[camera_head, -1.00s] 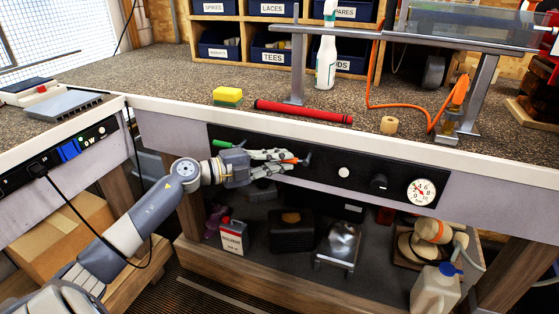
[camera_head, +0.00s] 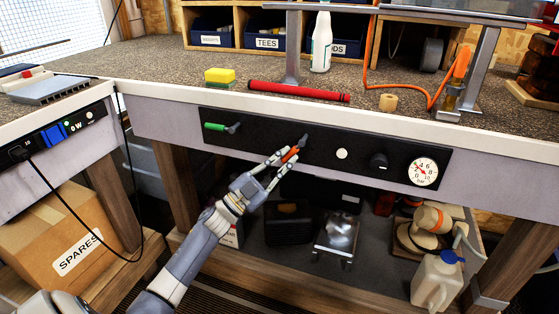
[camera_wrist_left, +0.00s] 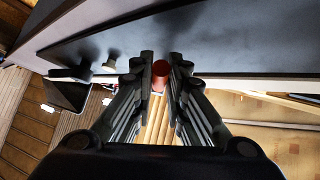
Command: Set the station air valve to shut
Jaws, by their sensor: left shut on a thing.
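A black control panel (camera_head: 325,165) runs along the bench front. An orange-handled valve lever (camera_head: 290,155) hangs from its dark pivot (camera_head: 304,140), slanting down and to the left. My left gripper (camera_head: 287,157) comes from below and is shut on this lever's handle. In the left wrist view the handle's reddish round end (camera_wrist_left: 159,73) sits between my two fingers (camera_wrist_left: 160,85). A second lever, green-handled (camera_head: 215,127), lies level on the panel, pointing left from its pivot. The fingers partly hide the orange handle. My right gripper is not in view.
The panel also carries a white button (camera_head: 342,154), a black knob (camera_head: 380,162) and a pressure gauge (camera_head: 424,172). A white jug (camera_head: 437,280) stands low right.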

